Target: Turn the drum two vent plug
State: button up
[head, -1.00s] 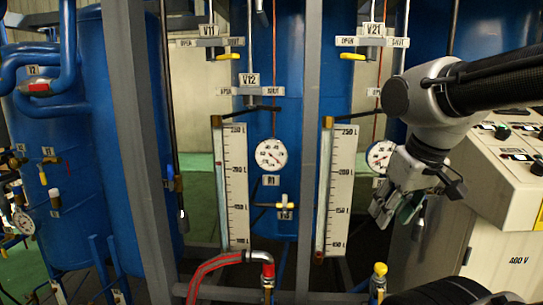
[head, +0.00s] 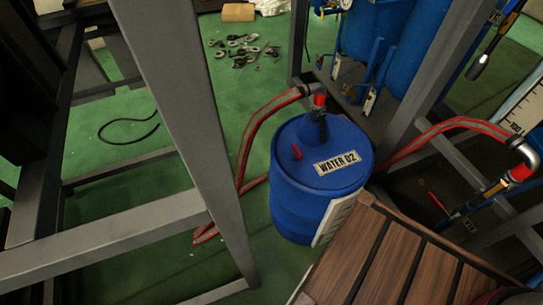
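A blue drum (head: 290,205) stands upright on the green floor, labelled "WATER 02" (head: 337,163) on its top. A small red part (head: 297,152), which looks like the vent plug, stands on the left side of the drum's lid. A hose fitting with a red section (head: 319,101) and a dark lower part enters the lid near its back edge. My gripper is not in the head view now, so its state does not show.
A red-striped hose (head: 247,135) runs from the fitting down the drum's left. A grey post (head: 180,110) and a low beam (head: 100,235) stand left. A slatted wooden surface (head: 395,262) is at the front right. Loose metal pieces (head: 240,47) lie behind.

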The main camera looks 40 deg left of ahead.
aim_at(297, 154)
jog(key=l+u, duration=0.1)
jog(key=u, duration=0.4)
jog(key=k+l+u, duration=0.1)
jog(key=u, duration=0.35)
jog(key=k+u, duration=0.1)
jog(key=u, duration=0.4)
jog(key=j+u, duration=0.15)
jog(key=j, duration=0.35)
jog(key=i, duration=0.05)
